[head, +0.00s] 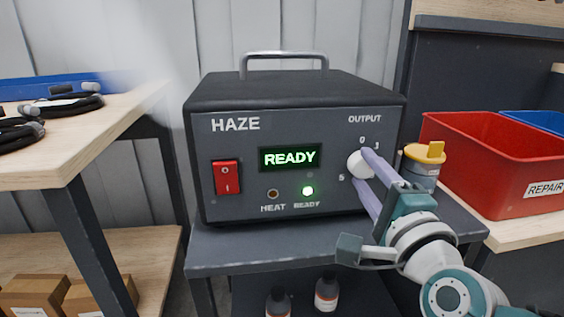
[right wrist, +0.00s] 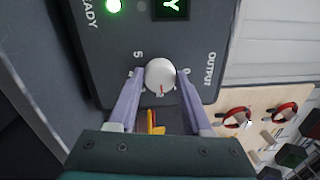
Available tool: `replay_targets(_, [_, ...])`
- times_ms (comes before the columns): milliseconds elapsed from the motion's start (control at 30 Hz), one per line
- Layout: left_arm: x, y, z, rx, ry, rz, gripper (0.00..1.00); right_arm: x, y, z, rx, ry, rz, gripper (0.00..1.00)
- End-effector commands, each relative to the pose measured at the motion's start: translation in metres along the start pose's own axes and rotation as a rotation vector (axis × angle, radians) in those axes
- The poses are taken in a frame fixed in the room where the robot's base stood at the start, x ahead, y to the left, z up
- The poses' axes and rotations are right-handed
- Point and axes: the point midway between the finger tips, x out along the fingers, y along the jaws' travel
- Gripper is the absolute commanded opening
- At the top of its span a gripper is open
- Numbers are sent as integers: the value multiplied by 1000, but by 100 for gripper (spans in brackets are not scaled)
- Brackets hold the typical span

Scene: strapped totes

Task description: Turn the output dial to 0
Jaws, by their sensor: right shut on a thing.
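The haze machine (head: 290,150) is a dark box with a lit green READY display (head: 290,158). Its white round output dial (head: 358,165) is at the right of the front, below the OUTPUT label. My right gripper (head: 362,168) has its two lilac fingers on either side of the dial and is shut on it. In the right wrist view the dial (right wrist: 160,74) sits between the fingertips. The fingers hide part of the scale. My left gripper is not in view.
A yellow-capped jar (head: 424,160) stands close behind my right gripper. A red REPAIR tote (head: 490,165) is on the bench at right. A red switch (head: 226,177) is on the machine's left front. Coiled cables (head: 68,104) lie on the left bench.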

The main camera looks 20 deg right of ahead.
Motion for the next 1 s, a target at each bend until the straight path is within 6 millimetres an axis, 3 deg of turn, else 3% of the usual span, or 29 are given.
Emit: replay_targets(1000, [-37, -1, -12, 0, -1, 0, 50, 0, 0, -3, -963, -60, 15, 0])
